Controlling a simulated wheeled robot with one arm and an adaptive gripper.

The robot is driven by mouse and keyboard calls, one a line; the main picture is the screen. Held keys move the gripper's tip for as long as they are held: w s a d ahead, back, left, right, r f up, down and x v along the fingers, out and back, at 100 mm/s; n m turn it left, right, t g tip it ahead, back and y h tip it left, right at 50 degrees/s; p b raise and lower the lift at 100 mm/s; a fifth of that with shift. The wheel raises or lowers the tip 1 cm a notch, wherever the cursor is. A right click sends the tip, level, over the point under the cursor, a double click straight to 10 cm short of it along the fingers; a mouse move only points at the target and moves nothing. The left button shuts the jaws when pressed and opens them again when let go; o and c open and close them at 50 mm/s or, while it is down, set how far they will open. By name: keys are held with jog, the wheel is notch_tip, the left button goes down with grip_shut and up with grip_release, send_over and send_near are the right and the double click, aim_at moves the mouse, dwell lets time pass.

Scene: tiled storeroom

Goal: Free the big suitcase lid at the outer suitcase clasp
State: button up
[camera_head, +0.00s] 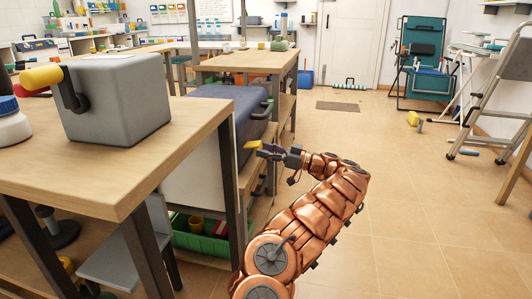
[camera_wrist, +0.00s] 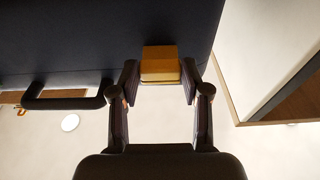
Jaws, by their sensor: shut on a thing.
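The big dark blue suitcase (camera_head: 228,96) lies on the workbench shelf in the head view, its lid looking closed. It fills the top of the wrist view (camera_wrist: 80,38). The yellow outer clasp (camera_wrist: 160,61) sits on its front edge, and it shows as a small yellow piece in the head view (camera_head: 252,144). My gripper (camera_wrist: 160,78) has one finger on each side of the clasp and is shut on it. In the head view my gripper (camera_head: 268,151) reaches the suitcase's near end from the right. The suitcase's dark handle (camera_wrist: 65,101) is left of the clasp in the wrist view.
A wooden workbench (camera_head: 130,165) with a grey box (camera_head: 115,100) stands close on the left. A green bin (camera_head: 202,238) sits low under it. A stepladder (camera_head: 500,90) stands at the far right. The tiled floor right of my arm is clear.

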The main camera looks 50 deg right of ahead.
jog(key=shift+f+t, duration=0.15)
jog(key=shift+t, duration=0.15)
dwell(0.4)
jog(key=o, duration=1.1)
jog(key=shift+w, duration=0.1)
jog(key=shift+o, duration=0.2)
jog(key=v, duration=1.2)
jog(key=shift+d+f, duration=0.1)
dwell(0.5)
